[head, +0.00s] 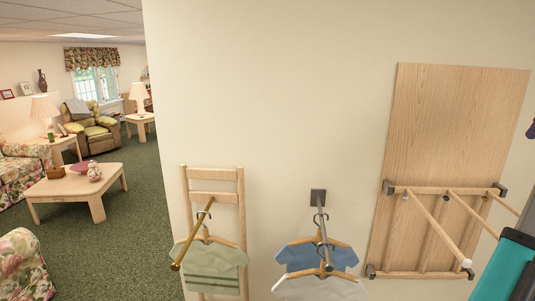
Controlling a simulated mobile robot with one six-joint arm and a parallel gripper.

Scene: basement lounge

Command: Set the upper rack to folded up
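A tall light-wood board (430,125) is fixed to the wall at the right. The upper rack (435,221) is hinged on a crossbar between two dark brackets midway up the board. Its pale rods stick out from the board towards me and down to the right in the picture, so it is folded out. Below it, a lower crossbar (415,274) sits between dark brackets, with slats that appear to lie flat against the board. The upper rack's right side is partly hidden by a teal and dark part at the right edge. I cannot make out my gripper.
Left of the board, a wall hook rail (325,240) holds blue and pale shirts on hangers. Further left, a wooden ladder-like frame (213,173) has a brass rod (190,240) with a green shirt. A lounge with a coffee table (76,184) lies far left; carpet between is clear.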

